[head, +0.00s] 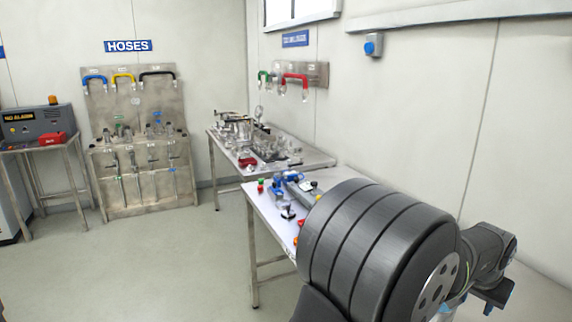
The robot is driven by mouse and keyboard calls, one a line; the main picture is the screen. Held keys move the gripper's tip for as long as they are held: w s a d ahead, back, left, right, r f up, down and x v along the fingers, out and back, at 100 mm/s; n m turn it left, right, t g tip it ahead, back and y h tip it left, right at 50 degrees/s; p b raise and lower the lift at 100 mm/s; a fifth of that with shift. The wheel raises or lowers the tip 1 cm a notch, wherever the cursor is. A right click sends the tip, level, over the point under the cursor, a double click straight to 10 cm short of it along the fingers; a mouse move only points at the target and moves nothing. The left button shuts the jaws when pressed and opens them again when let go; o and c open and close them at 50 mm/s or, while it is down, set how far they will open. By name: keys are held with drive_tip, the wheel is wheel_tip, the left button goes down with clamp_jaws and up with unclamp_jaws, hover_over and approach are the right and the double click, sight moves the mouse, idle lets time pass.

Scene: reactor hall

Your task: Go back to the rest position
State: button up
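A large dark ribbed part of my own arm fills the lower right of the head view and hides much of the near table. More dark arm parts with blue caps show behind it at the right edge. I cannot make out my gripper or its fingers among them. No held object can be seen.
The near metal table (262,210) carries small blue, red and green parts (288,182). A second table (310,160) with glassware and metal fittings stands behind it by the wall. A hose rack (140,105) and an alarm console (35,125) stand at left. The floor (160,260) between is clear.

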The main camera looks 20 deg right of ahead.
drive_tip(key=w+f, duration=0.1)
drive_tip(key=w, duration=0.2)
drive_tip(key=w+d+f, duration=0.1)
drive_tip(key=w+f, duration=0.1)
drive_tip(key=w, duration=0.1)
drive_tip(key=w+f, duration=0.2)
drive_tip(key=w, duration=0.1)
drive_tip(key=shift+w+d+f, duration=0.1)
drive_tip(key=shift+d+f, duration=0.05)
drive_tip(key=shift+f, duration=0.05)
drive_tip(key=shift+w+d+f, duration=0.1)
drive_tip(key=shift+w+f, duration=0.3)
drive_tip(key=shift+f, duration=0.2)
drive_tip(key=shift+w+d+f, duration=0.1)
drive_tip(key=shift+w+f, duration=0.3)
drive_tip(key=shift+f, duration=0.55)
idle(0.5)
